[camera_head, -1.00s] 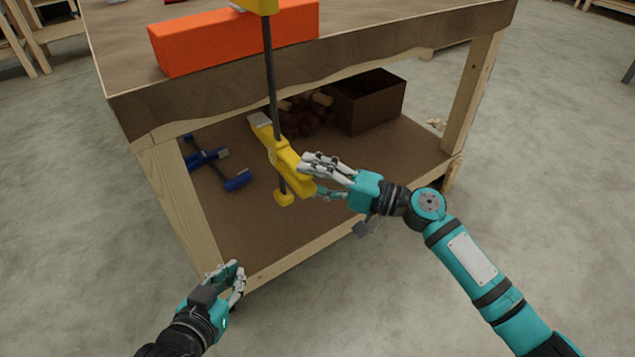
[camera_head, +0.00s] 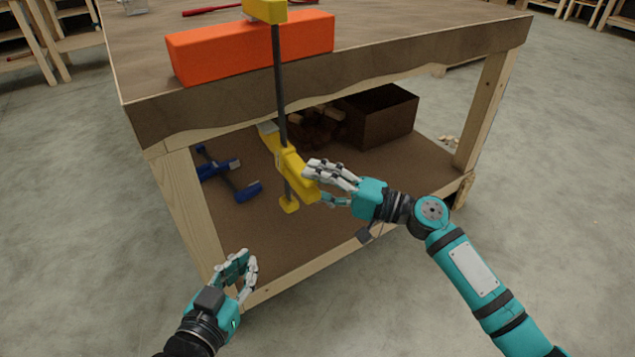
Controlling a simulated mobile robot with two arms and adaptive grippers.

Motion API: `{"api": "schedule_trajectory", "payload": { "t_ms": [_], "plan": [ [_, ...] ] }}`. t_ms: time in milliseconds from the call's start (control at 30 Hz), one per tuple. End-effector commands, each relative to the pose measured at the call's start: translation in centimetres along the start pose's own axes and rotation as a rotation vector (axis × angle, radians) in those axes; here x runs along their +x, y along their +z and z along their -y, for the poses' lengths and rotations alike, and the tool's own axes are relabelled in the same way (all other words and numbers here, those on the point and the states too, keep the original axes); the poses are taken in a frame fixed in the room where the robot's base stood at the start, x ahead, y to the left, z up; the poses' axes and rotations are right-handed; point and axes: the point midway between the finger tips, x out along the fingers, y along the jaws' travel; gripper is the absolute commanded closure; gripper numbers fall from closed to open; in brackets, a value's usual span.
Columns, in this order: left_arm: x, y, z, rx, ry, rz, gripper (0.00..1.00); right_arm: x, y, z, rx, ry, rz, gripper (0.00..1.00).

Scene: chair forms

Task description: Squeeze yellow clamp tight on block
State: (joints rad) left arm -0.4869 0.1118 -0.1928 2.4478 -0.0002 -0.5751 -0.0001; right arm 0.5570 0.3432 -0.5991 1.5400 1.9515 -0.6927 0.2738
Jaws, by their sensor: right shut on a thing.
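The orange block (camera_head: 215,50) lies on the table top along its front edge. The yellow clamp (camera_head: 288,152) hangs upright at that edge. Its upper jaw (camera_head: 265,10) is over the block, its dark bar runs down in front of the table, and its yellow lower body is below the table top. My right gripper (camera_head: 318,186) is shut on the clamp's lower body; its far fingers are partly hidden. My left gripper (camera_head: 240,272) is empty with half-curled fingers, low by the front left table leg, apart from the clamp.
The wooden table (camera_head: 420,45) has a lower shelf (camera_head: 300,235). On the shelf are a blue clamp (camera_head: 230,178), a brown box (camera_head: 375,118) and some wood pieces (camera_head: 318,128). A red tool (camera_head: 212,11) lies on the table top. The floor in front is clear.

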Motion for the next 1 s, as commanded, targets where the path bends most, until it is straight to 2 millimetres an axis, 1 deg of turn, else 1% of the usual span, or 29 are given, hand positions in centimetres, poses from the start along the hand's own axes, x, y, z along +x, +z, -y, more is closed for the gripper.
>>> {"api": "schedule_trajectory", "payload": {
  "t_ms": [33,267,1000],
  "plan": [
    [0.0,0.0,0.0,0.000,0.000,0.000,1.00,0.0,0.0,0.3,-0.002,-0.004,0.000,0.98],
    [0.0,0.1,0.0,0.000,-0.001,0.008,1.00,-0.1,0.0,0.3,-0.002,-0.004,0.000,0.98],
    [-0.3,1.6,0.2,0.000,-0.005,0.090,1.00,-0.5,0.3,0.7,-0.002,-0.005,-0.001,0.98]
  ]
}}
